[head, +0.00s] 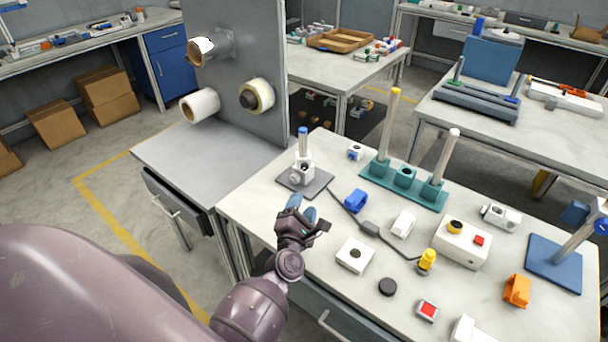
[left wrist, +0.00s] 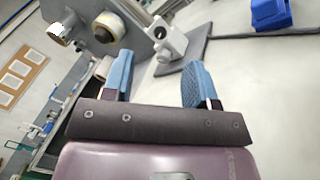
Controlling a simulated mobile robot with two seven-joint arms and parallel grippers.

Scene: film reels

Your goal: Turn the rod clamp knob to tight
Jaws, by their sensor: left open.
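A white rod clamp (head: 302,167) sits on a short rod with a blue top, standing on a dark grey base plate (head: 318,184) at the table's far left corner. Its round pale knob (head: 295,178) faces toward my left gripper. In the left wrist view the clamp (left wrist: 170,40) shows beyond the fingers, with its knob (left wrist: 163,54) toward me. My left gripper (head: 303,208) is open and empty, with blue finger pads. It is just in front of the base plate, apart from the knob. My right gripper is not in view.
A blue clip (head: 356,199) and a dark cable with an inline box (head: 370,228) lie right of my gripper. A white square block (head: 355,255) is nearer. A teal rack (head: 405,178) holds upright rods. A grey panel with rolls (head: 257,95) stands left behind.

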